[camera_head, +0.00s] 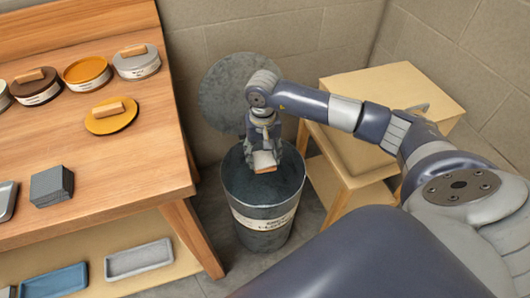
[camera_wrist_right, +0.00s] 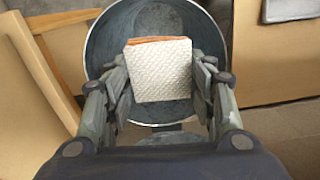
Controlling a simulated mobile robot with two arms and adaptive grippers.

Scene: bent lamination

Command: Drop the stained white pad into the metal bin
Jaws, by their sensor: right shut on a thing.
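The metal bin (camera_head: 262,208) is a grey open-topped bucket with a light label band, standing on the floor beside the wooden bench. My right gripper (camera_head: 263,150) is over the bin's mouth, pointing down. It is shut on the white pad (camera_head: 264,160), which has an orange-brown stained edge. In the right wrist view the pad (camera_wrist_right: 160,72) is a textured white square between the fingers, with the stain along its top edge. The bin's rim (camera_wrist_right: 92,45) surrounds it there. The exact height of the pad relative to the rim is hard to tell. My left gripper is not in view.
The bin's round lid (camera_head: 222,92) leans against the wall behind it. A wooden bench (camera_head: 130,180) at left holds round tins (camera_head: 136,62), a yellow lid (camera_head: 111,117) and a dark grey stack (camera_head: 52,186). Trays (camera_head: 139,259) lie on its lower shelf. A light wooden stand (camera_head: 345,165) is at right.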

